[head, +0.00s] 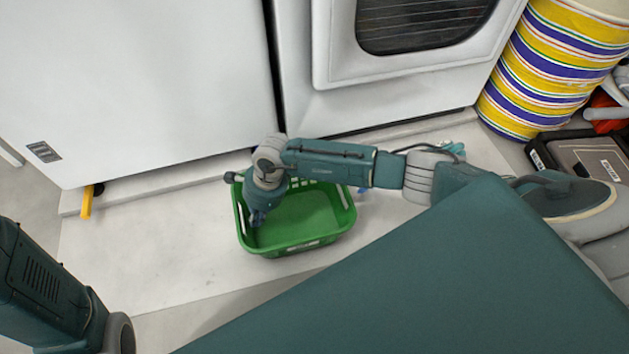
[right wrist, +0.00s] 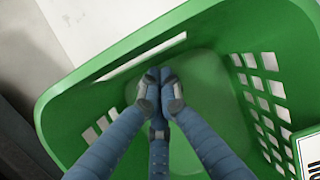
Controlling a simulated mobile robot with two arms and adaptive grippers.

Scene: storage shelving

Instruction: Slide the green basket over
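The green basket (head: 305,218) sits on a pale shelf board in the middle of the head view, empty except for my gripper. My right gripper (head: 258,216) reaches down inside the basket, close to its left wall. In the right wrist view, the basket (right wrist: 105,75) fills most of the picture, and the fingers of my right gripper (right wrist: 160,88) come together inside it. Nothing shows between the fingertips. Whether they touch the basket is not clear. Part of my left arm shows at the lower left of the head view, but its gripper is out of view.
A white cabinet (head: 130,80) and a white appliance with a dark window (head: 420,20) stand behind the basket. A striped drum (head: 550,65) and a dark case (head: 585,155) are at the right. The board (head: 120,250) left of the basket is clear.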

